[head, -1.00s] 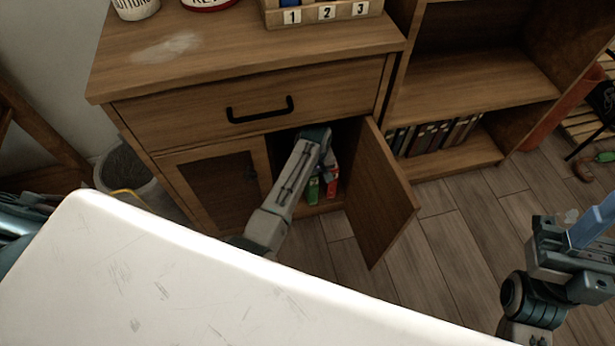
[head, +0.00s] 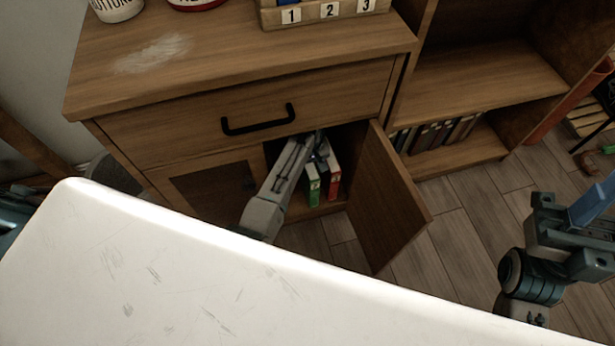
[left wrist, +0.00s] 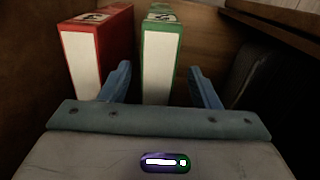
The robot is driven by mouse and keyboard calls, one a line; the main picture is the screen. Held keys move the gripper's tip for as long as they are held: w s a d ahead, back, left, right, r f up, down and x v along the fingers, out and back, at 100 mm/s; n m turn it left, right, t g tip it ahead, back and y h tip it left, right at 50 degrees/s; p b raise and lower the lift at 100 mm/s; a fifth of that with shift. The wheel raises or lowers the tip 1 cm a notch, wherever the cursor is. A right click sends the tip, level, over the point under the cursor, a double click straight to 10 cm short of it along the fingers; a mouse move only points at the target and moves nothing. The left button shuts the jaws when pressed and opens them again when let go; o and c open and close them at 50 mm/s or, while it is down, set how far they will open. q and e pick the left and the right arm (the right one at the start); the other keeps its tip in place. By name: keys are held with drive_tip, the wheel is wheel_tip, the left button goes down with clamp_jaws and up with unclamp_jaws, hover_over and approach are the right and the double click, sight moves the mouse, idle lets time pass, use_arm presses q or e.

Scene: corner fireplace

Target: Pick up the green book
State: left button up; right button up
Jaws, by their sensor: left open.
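The green book (head: 313,186) stands upright inside the open lower cabinet, beside a red book (head: 333,178). In the left wrist view the green book (left wrist: 160,58) shows its pale page edge and lies ahead between my fingers. The red book (left wrist: 92,55) is at its left, partly behind the left finger. My left gripper (left wrist: 159,70) is open and empty, its fingers spread on either side of the green book's line. In the head view the left fingers are mostly hidden inside the cabinet. My right gripper (head: 590,207) is at the right edge, partly cut off.
The open cabinet door (head: 385,200) stands out to the right of my left arm. The closed door (head: 210,195) is at the left, with a drawer (head: 250,110) above. A bookshelf (head: 480,75) with a row of books (head: 437,133) stands at the right.

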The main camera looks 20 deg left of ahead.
use_arm(q)
wheel_tip(320, 180, down, 5)
drive_tip(key=shift+w+f+b, duration=0.1)
drive_tip(key=shift+w+b, duration=0.05)
drive_tip(key=shift+b, duration=1.1)
drive_tip(key=shift+r, duration=0.2)
drive_tip(key=c, duration=1.2)
drive_tip(key=shift+o, duration=0.2)
